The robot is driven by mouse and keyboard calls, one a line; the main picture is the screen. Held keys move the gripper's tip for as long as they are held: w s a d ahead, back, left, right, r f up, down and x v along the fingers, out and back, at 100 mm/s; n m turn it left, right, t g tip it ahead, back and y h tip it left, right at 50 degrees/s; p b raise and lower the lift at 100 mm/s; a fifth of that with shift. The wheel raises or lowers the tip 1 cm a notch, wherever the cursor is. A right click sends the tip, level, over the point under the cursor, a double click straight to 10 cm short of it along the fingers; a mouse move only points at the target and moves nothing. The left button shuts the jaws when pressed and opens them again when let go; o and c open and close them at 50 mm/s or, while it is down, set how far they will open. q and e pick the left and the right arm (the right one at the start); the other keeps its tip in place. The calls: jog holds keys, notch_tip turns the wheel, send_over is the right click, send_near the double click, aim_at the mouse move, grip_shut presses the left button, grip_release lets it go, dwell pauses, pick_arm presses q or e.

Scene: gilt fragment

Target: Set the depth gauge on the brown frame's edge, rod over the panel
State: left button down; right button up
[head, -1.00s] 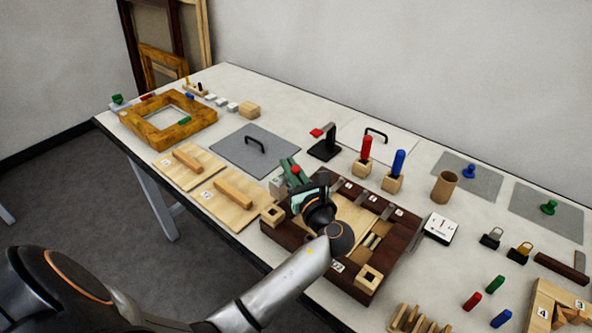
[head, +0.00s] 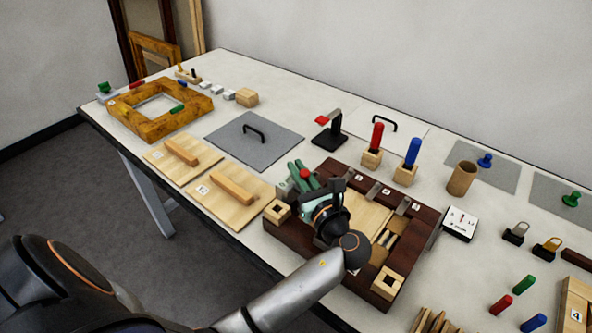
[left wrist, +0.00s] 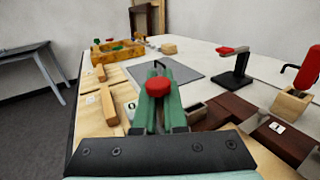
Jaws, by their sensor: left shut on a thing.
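The dark brown frame (head: 288,245) lies on the table with a pale wood panel (head: 365,215) inside it. My left gripper (head: 305,178) is over the frame's far left corner. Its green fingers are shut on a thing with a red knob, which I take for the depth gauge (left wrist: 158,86). The fingers and hand hide most of it, and its rod cannot be made out. A small pale piece with a round mark (left wrist: 130,110) shows left of the fingers; I cannot tell if it belongs to the gauge. My right gripper is not in view.
Pale wood blocks sit on the frame's corners, and metal clips (head: 362,181) line its far side. Two boards with handles (head: 232,190) lie to the left. A black stand with a red tip (head: 328,130) and red and blue handled tools (head: 413,153) stand behind.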

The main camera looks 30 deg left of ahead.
pick_arm(q)
jog(key=shift+s+d+r, duration=0.1)
jog(key=shift+d, duration=0.05)
jog(key=c, duration=1.4)
grip_release()
jog(key=shift+f, duration=0.25)
jog(key=shift+c, duration=0.2)
jog(key=o, duration=0.4)
jog(key=shift+o, duration=0.2)
jog(key=shift+r, duration=0.1)
